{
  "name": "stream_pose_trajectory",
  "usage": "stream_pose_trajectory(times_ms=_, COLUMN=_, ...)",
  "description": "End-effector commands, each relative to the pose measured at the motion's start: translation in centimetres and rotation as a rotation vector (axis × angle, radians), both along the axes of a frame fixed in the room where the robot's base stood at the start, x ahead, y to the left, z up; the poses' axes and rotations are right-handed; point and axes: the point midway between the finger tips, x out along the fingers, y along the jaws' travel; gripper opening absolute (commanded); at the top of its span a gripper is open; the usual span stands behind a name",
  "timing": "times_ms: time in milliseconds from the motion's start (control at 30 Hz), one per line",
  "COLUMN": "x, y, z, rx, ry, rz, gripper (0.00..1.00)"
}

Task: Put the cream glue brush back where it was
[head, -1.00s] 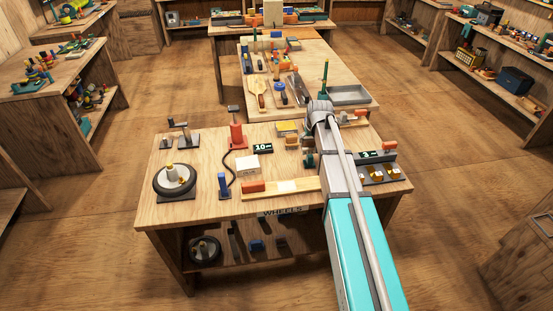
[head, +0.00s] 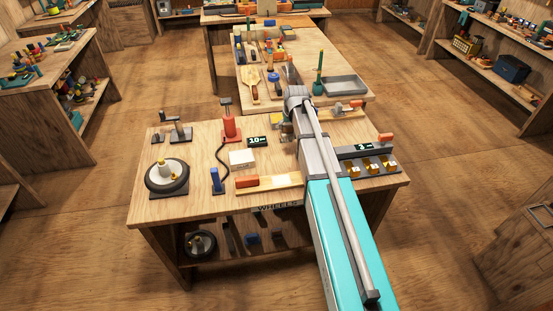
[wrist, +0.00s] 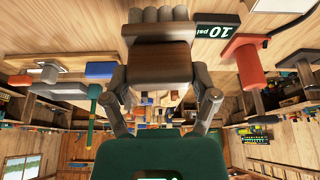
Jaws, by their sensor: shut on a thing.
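In the wrist view my gripper (wrist: 160,76) has its two grey fingers closed on either side of a brown block. I take this block for the handle of the cream glue brush (wrist: 160,60). A row of pale, rounded bristle-like lobes stands at its far end, over the wooden bench top. In the head view my arm's end is over the back middle of the front bench (head: 370,201), and the arm hides most of the gripper and what it holds. A dark green pot with an upright green stick (head: 318,88) stands on the bench behind.
A wheel (head: 167,177) lies at the far left. A grey tray (head: 346,88) is on the rear bench; a bin rack (head: 362,157) is to the right.

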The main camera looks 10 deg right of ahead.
Motion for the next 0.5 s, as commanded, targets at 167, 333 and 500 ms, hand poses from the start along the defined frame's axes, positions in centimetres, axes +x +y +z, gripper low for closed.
stream_pose_trajectory(times_ms=167, x=-1.5, y=0.7, z=0.3, rx=-0.001, ry=0.0, rz=-0.004, gripper=0.38)
stream_pose_trajectory(times_ms=333, x=-4.6, y=2.1, z=0.9, rx=-0.001, ry=0.001, rz=-0.017, gripper=0.38)
stream_pose_trajectory(times_ms=500, x=-8.5, y=3.7, z=1.7, rx=0.0, ry=0.001, rz=-0.036, gripper=0.38)
